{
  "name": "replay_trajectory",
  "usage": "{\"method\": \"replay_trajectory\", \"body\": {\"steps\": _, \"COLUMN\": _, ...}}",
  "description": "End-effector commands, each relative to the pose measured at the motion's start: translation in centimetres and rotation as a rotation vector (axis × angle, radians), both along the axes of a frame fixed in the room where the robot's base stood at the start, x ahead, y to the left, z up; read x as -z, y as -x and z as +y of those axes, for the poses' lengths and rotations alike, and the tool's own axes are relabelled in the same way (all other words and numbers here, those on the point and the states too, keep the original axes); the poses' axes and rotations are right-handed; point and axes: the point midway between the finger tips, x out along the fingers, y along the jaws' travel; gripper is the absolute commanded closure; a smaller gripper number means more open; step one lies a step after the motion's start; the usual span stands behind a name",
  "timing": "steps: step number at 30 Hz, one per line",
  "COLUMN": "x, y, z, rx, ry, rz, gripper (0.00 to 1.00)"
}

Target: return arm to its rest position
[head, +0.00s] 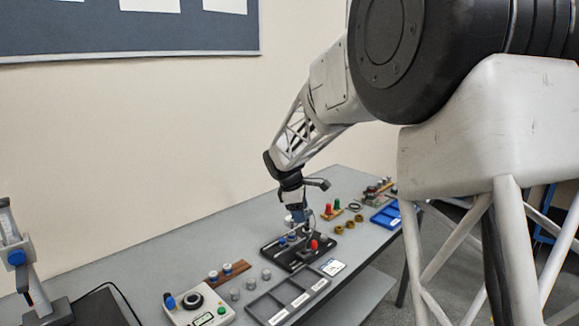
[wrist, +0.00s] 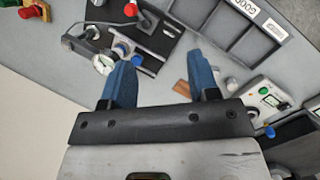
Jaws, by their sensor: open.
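My gripper (head: 297,214) hangs from my arm above the back part of a black fixture plate (head: 272,250) on the grey bench. In the wrist view its two blue fingers stand wide apart, and my gripper (wrist: 160,62) is open with nothing held between them. The fixture plate (wrist: 168,45) lies beyond the fingertips, with a red knob (wrist: 131,10) and blue-topped parts (wrist: 121,49). A round white dial gauge (wrist: 103,63) shows close beside the left finger; I cannot tell whether they touch. My gripper partly hides the fixture in the head view.
A grey compartment tray (head: 262,308) and control box (head: 198,309) stand at the bench front. Red and green parts (head: 331,210), brass rings (head: 349,225) and a blue tray (head: 387,216) are right of the fixture. A grey-white instrument (head: 18,255) stands at left. The bench's back strip is mostly clear.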

Motion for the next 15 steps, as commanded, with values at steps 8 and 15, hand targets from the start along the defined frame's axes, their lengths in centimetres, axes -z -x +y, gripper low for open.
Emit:
{"method": "replay_trajectory", "body": {"steps": 8, "x": -3.6, "y": 6.1, "z": -3.6, "rx": 0.179, "ry": -0.06, "rz": -0.053, "gripper": 0.45}}
{"method": "replay_trajectory", "body": {"steps": 15, "x": -5.8, "y": 11.6, "z": -6.2, "rx": 0.336, "ry": -0.111, "rz": -0.094, "gripper": 0.45}}
